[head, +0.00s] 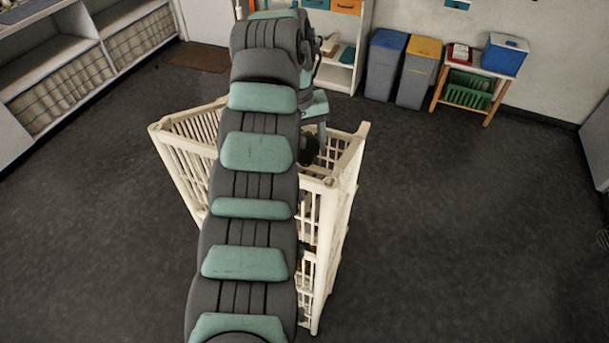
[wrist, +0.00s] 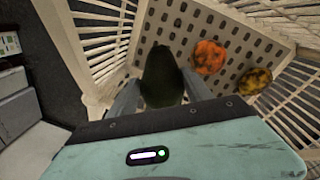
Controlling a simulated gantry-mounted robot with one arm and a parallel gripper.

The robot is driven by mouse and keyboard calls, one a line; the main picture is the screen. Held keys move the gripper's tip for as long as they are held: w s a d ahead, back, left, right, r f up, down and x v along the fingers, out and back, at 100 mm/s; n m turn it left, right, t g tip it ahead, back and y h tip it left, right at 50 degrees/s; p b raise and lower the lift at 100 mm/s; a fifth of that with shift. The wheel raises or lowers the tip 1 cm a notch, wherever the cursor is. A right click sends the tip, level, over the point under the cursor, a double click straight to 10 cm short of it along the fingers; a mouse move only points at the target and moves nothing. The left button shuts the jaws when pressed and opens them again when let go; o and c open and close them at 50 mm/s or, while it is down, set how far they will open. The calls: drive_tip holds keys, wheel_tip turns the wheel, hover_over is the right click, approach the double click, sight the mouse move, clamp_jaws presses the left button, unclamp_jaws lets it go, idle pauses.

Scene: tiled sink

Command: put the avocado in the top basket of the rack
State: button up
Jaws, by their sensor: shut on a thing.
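My gripper (wrist: 162,92) is shut on the dark green avocado (wrist: 163,76), which sits between its two fingers in the wrist view. The avocado also shows in the head view (head: 309,147), dark and partly hidden by my arm. The cream rack (head: 334,184) stands under my arm, which covers much of it in the head view. In the wrist view my gripper is over the top basket (wrist: 150,32), with its slatted walls around and its perforated floor below. I cannot tell how far the avocado is above the floor.
An orange round fruit (wrist: 208,57) and a yellow-brown mottled fruit (wrist: 256,81) lie in the basket, right of the avocado. Blue (head: 384,63) and yellow-lidded (head: 418,72) bins and a small table (head: 473,87) stand at the back wall. The floor around the rack is clear.

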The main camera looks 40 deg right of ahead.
wheel_tip(320, 180, down, 10)
drive_tip(key=shift+s+f+p, duration=0.15)
drive_tip(key=shift+p, duration=1.05)
drive_tip(key=shift+f, duration=0.25)
drive_tip(key=o, duration=1.3)
drive_tip(key=shift+r, duration=0.1)
drive_tip(key=r+b, duration=0.1)
drive_tip(key=r, duration=0.3)
drive_tip(key=r+b, duration=0.1)
drive_tip(key=r, duration=0.3)
drive_tip(key=w+a+r+b, duration=0.1)
drive_tip(key=r, duration=0.3)
drive_tip(key=shift+a+b, duration=0.1)
drive_tip(key=shift+b, duration=0.2)
